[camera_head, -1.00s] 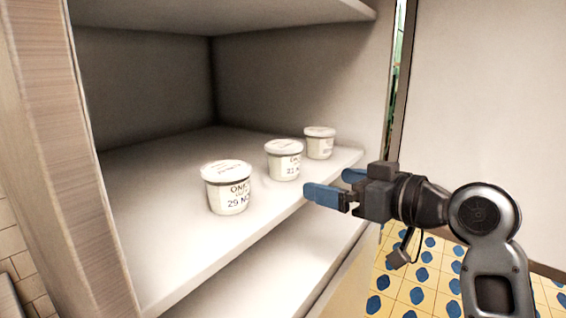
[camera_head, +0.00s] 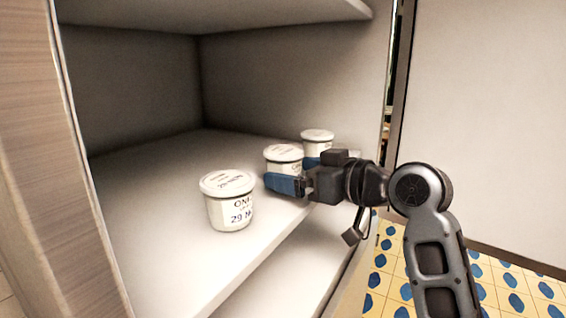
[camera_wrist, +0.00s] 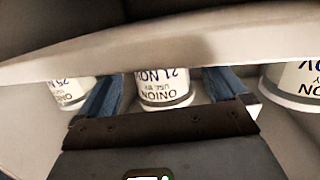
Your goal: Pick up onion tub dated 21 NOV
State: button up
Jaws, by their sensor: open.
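The onion tub dated 21 NOV (camera_head: 283,153) is the middle one of three white lidded tubs on the shelf. In the wrist view its upside-down label reads ONION, USE BY, 21 NOV (camera_wrist: 164,90), and it stands between my two blue fingers. My gripper (camera_head: 299,174) is open, reaching in from the right at the shelf's front edge. The near finger hides the tub's lower part in the head view. I cannot tell whether the fingers touch it.
The tub dated 29 NOV (camera_head: 228,203) stands nearer, at left. Another tub (camera_head: 317,138) stands farther back to the right, dated 25 in the wrist view (camera_wrist: 70,93). The shelf board (camera_head: 160,225) is clear to the left. An upper shelf (camera_head: 220,9) hangs above.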

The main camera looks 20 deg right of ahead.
aim_at(284, 171)
jog(key=x, duration=0.3)
jog(key=shift+w+a, duration=0.15)
jog(key=c, duration=1.2)
